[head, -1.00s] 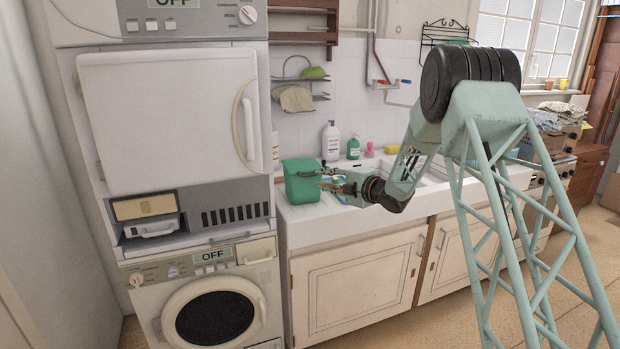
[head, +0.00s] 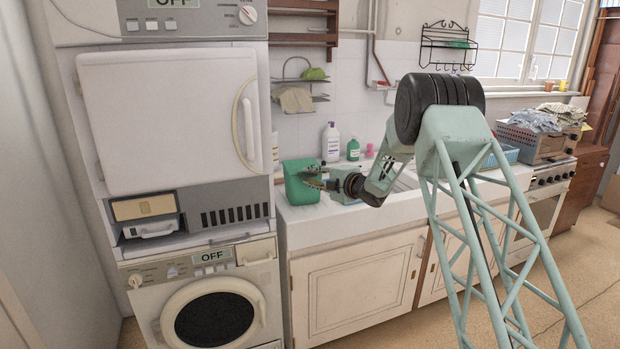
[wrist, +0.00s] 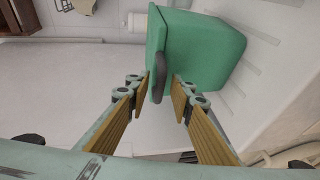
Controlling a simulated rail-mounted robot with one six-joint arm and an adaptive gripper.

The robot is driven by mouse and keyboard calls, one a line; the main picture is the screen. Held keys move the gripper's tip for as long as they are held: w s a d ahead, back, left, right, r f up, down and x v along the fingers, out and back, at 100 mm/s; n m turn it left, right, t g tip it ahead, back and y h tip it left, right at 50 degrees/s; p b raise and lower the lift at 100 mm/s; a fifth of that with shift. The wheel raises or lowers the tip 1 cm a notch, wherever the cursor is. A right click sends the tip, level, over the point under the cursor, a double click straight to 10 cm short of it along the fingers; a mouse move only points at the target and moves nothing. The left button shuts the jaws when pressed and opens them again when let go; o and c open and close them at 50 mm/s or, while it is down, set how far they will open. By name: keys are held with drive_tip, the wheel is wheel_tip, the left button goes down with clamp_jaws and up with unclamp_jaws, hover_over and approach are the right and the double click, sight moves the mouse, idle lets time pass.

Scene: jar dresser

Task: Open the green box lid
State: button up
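The green box (head: 298,190) stands at the left end of the white counter, beside the washer stack. In the wrist view the green box (wrist: 205,48) fills the upper middle, with its lid (wrist: 155,38) along its left side and a dark curved handle (wrist: 159,78) on it. The lid looks closed against the body there. My gripper (head: 310,178) is at the box's right side in the head view and hides part of it. In the wrist view my gripper (wrist: 162,88) is open, its fingers on either side of the lid's edge and handle. Contact cannot be told.
A white pump bottle (head: 331,143) and a small green bottle (head: 353,149) stand behind on the counter (head: 330,228). The washer stack (head: 175,120) rises close to the box's left. A wire rack (head: 298,97) hangs above. A basket of cloth (head: 540,138) is far right.

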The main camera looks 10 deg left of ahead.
drive_tip(key=shift+c, duration=0.9)
clamp_jaws()
drive_tip(key=shift+r+p, duration=0.3)
drive_tip(key=shift+p, duration=0.1)
